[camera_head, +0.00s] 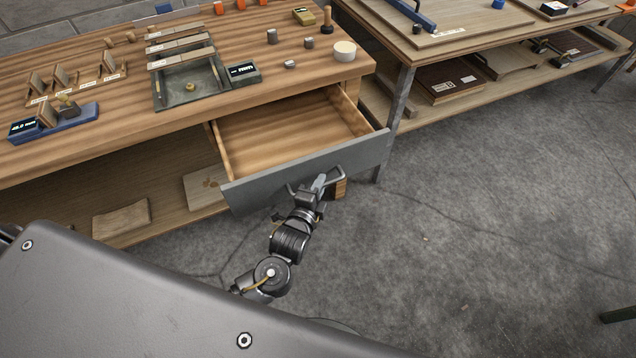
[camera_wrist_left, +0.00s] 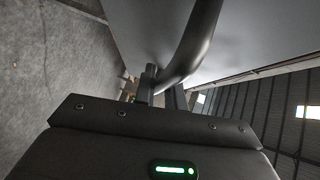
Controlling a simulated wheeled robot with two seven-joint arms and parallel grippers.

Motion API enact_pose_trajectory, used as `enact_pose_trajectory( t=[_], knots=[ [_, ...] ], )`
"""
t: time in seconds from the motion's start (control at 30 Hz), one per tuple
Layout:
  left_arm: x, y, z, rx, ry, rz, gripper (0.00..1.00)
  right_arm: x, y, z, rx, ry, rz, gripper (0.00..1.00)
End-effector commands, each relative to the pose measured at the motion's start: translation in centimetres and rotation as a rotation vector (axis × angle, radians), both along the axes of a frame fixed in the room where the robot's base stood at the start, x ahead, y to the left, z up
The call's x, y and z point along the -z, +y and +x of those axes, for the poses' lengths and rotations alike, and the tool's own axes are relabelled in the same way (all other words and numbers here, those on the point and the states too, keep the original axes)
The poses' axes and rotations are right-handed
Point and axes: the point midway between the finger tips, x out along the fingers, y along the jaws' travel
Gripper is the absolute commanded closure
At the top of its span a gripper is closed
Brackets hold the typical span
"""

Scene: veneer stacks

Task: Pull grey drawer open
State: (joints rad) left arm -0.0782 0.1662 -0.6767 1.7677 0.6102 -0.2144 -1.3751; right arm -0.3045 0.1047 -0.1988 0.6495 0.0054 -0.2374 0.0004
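The grey drawer (camera_head: 305,172) stands pulled out from under the wooden workbench, and its bare wooden inside shows in the head view. Its grey front also fills the upper part of the left wrist view (camera_wrist_left: 130,30). A bar handle (camera_head: 336,172) sits on the front, and in the left wrist view the curved handle (camera_wrist_left: 200,35) runs down between my fingers. My left gripper (camera_head: 318,186) is at the handle, shut on it. Part of the handle is hidden by the fingers. My right gripper is not in view.
The workbench top (camera_head: 120,80) carries small blocks, a metal tray (camera_head: 190,82) and a blue tool (camera_head: 52,122). A lower shelf holds a cloth-like piece (camera_head: 120,218). A second bench (camera_head: 470,40) stands at the right.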

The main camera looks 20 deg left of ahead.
Motion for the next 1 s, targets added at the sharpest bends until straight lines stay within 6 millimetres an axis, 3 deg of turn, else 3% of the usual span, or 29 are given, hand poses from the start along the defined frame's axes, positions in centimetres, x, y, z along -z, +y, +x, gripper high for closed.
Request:
enact_pose_trajectory(
  t=[0.03, 0.17, 0.53, 1.0],
  knots=[
    [0.2, 0.2, -0.1, -0.003, 0.004, 0.003, 0.82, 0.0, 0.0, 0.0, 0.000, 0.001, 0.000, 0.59],
    [0.1, 0.1, 0.0, -0.001, 0.003, 0.001, 0.67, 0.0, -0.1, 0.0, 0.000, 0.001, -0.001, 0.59],
    [0.0, 0.1, -0.8, 0.000, 0.002, 0.000, 0.67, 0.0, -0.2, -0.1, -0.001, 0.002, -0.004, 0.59],
    [-1.2, 0.7, -9.1, 0.000, 0.005, 0.000, 0.67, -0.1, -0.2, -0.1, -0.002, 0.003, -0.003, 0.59]
  ],
)
